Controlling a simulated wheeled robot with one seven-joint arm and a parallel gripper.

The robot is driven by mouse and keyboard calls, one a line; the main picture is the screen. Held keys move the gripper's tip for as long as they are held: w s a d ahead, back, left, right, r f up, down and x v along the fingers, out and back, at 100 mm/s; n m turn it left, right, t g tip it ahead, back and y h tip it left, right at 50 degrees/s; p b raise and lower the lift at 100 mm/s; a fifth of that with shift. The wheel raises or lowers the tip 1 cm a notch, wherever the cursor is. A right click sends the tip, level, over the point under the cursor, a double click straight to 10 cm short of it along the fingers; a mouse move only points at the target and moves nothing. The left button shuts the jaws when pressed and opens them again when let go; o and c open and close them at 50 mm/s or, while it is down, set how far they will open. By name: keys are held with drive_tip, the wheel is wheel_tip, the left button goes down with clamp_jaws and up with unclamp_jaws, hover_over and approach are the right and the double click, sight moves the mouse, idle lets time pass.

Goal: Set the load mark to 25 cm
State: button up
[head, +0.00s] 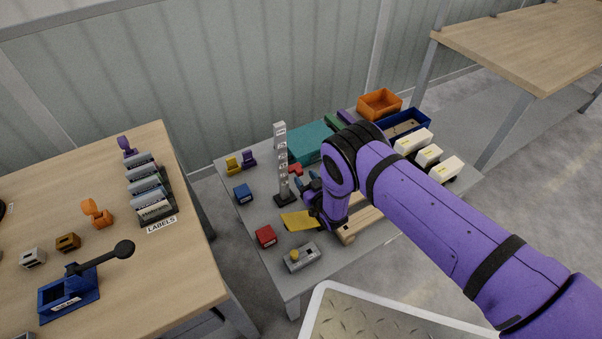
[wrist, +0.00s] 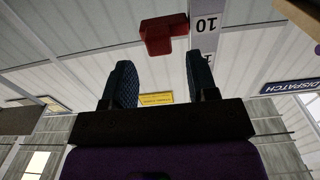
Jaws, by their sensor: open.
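The upright grey scale post (head: 281,160) with printed numbers stands on a dark base on the grey table in the head view. The red load mark (head: 295,169) sticks out from the post's right side, low to middle on the scale. In the wrist view, the red mark (wrist: 165,38) lies just beyond my fingertips, beside the post (wrist: 207,18), whose visible label appears to read 10. My gripper (head: 307,182) is open and empty, close to the right of the post. Its two dark fingers (wrist: 160,72) stand apart, with the mark ahead of the gap; contact is not visible.
The table also holds a red block (head: 265,236), a blue block (head: 242,193), a grey box with a yellow button (head: 301,257), a teal case (head: 303,140) and an orange bin (head: 379,104). A wooden bench (head: 190,255) stands left, across a gap.

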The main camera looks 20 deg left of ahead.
sight(301, 172)
drive_tip(key=shift+x, duration=1.7)
clamp_jaws()
